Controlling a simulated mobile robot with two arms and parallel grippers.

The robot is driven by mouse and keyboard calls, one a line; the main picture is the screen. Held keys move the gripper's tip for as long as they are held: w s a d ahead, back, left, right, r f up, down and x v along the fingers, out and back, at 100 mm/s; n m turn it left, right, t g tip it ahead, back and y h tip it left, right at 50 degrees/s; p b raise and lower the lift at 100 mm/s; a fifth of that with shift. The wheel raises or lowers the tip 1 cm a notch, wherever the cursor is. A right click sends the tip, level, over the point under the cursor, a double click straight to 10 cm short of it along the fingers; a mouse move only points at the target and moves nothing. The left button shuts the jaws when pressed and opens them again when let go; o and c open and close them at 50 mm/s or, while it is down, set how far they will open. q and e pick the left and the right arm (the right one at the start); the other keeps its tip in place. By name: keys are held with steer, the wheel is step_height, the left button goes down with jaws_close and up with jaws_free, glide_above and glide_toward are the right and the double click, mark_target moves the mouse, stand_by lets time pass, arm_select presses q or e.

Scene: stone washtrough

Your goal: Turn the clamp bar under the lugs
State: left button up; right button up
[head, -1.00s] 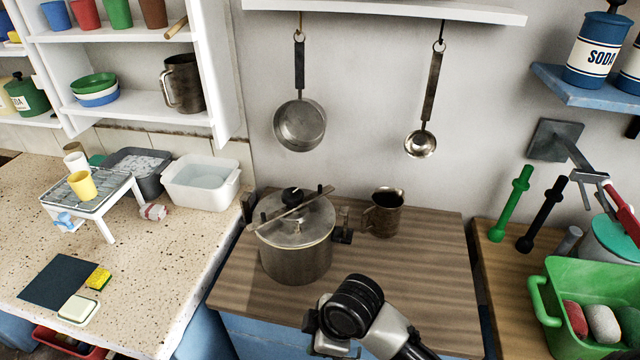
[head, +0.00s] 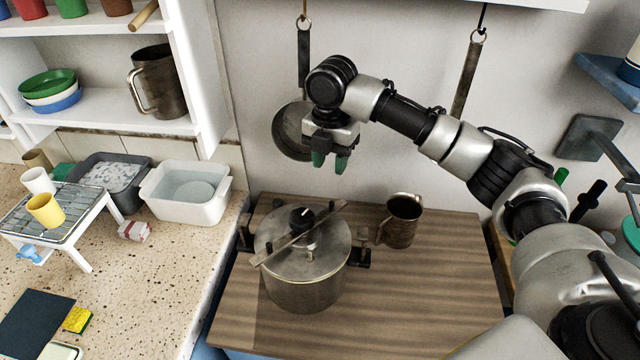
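A steel pot (head: 305,290) with a flat lid (head: 330,243) stands on the wooden worktop. The clamp bar (head: 280,246) lies across the lid, slanting from lower left to upper right, with a black knob (head: 301,218) at its middle. A dark lug (head: 246,236) stands at the pot's left side and another lug (head: 362,258) at its right; both bar ends look clear of them. My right gripper (head: 330,166) hangs above and behind the pot, green fingertips down, with a gap between them and nothing held. My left gripper is not in view.
A dark metal mug (head: 401,222) stands right of the pot. A pan (head: 292,132) hangs on the wall behind my gripper. A white basin (head: 187,195) and a rack (head: 75,215) with cups are on the left counter. The wooden worktop (head: 420,300) is clear in front.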

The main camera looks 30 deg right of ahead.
mark_target(332, 202)
steer(key=shift+s+a+f, duration=0.1)
steer(key=shift+s+f, duration=0.7)
steer(key=shift+s, duration=0.2)
steer(key=f, duration=0.1)
steer(key=f+p, duration=0.1)
steer(key=f, duration=0.1)
steer(key=shift+s, duration=0.3)
steer(key=f, duration=0.1)
steer(key=w+f, duration=0.1)
steer(key=f, duration=0.1)
steer(key=shift+f+p, duration=0.2)
steer(key=shift+p, duration=0.15)
steer(key=shift+s+f, duration=0.1)
steer(key=shift+f, duration=0.8)
steer(key=c, duration=0.5)
jaws_close()
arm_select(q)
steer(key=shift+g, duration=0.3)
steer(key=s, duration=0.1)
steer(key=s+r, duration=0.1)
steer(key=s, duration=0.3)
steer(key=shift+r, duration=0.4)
